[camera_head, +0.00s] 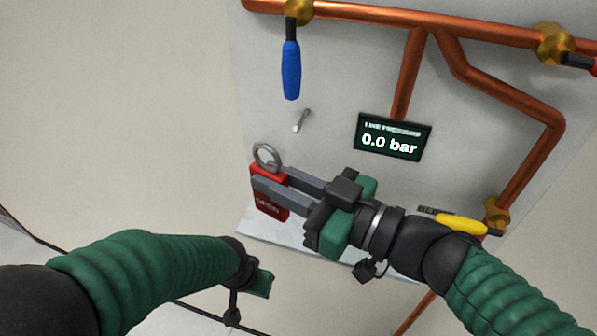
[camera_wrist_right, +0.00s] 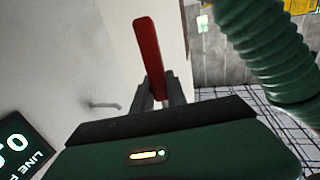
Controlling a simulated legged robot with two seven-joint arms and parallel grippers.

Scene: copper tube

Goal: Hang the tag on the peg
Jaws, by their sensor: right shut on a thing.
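The red tag (camera_head: 267,206) has a grey metal ring (camera_head: 267,157) at its top and pale lettering low on its face. My right gripper (camera_head: 270,180) is shut on the tag and holds it up in front of the panel. In the right wrist view the tag (camera_wrist_right: 148,50) shows edge-on between the fingers. The peg (camera_head: 301,121) is a short pale pin on the panel, above and to the right of the ring and apart from it. It also shows in the right wrist view (camera_wrist_right: 104,105). My left arm comes in at lower left; its fingers are not clearly seen.
The grey panel (camera_head: 335,70) carries copper pipes (camera_head: 400,24), a blue-handled valve (camera_head: 291,70), a yellow-handled valve (camera_head: 461,224) and a red-handled valve at the right edge. A display (camera_head: 393,137) reads 0.0 bar. A pale ledge (camera_head: 290,249) runs below.

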